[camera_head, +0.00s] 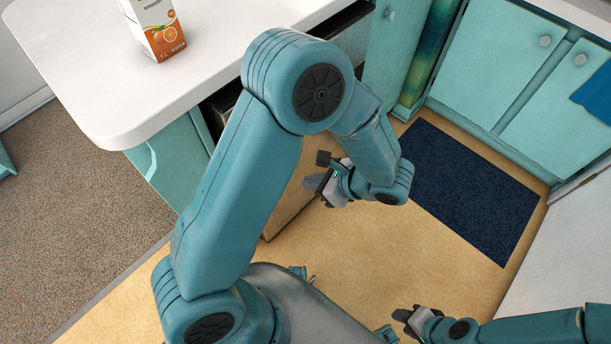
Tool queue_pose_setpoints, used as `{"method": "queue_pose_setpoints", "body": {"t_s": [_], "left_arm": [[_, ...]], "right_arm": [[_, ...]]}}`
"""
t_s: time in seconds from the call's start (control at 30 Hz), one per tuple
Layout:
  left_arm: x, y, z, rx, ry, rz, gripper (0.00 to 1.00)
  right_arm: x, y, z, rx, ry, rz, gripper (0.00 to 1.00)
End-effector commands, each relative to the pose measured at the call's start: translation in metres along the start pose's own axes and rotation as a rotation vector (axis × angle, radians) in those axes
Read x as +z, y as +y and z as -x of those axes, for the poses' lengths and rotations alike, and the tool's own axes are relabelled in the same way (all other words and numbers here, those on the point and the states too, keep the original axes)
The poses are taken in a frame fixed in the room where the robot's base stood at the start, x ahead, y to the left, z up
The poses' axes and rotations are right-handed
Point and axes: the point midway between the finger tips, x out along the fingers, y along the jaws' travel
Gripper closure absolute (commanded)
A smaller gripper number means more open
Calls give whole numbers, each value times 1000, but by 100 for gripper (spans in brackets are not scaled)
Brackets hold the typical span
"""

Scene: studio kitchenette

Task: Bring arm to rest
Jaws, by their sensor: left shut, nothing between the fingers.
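My left arm rises from the lower left, bends at a high elbow and comes down toward the middle of the view. Its gripper (318,184) is shut and empty, pointing left in front of the counter's lower front, above the wooden floor. My right gripper (402,318) is low in the view, with its arm coming in from the right edge.
A white counter (90,60) with a juice carton (157,30) stands at upper left, close to my left arm's elbow. A dark blue mat (465,190) lies on the floor before teal cabinets (500,70). Wooden floor (440,255) around the grippers is clear.

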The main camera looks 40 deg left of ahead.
Motion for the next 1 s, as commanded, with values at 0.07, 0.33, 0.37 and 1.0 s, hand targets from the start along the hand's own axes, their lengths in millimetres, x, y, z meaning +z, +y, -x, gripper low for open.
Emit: {"method": "queue_pose_setpoints", "body": {"t_s": [0.07, 0.33, 0.37, 1.0], "left_arm": [[0, 1, 4, -1, 0, 0, 100], [-7, 8, 0, 27, 29, 3, 100], [-13, 13, -4, 49, 53, 6, 100], [-188, 112, -33, 920, 879, 1164, 100]], "right_arm": [[0, 0, 1, 0, 0, 0, 62], [0, 0, 0, 0, 0, 0, 62], [0, 0, 0, 0, 0, 0, 62], [0, 0, 1, 0, 0, 0, 62]]}}
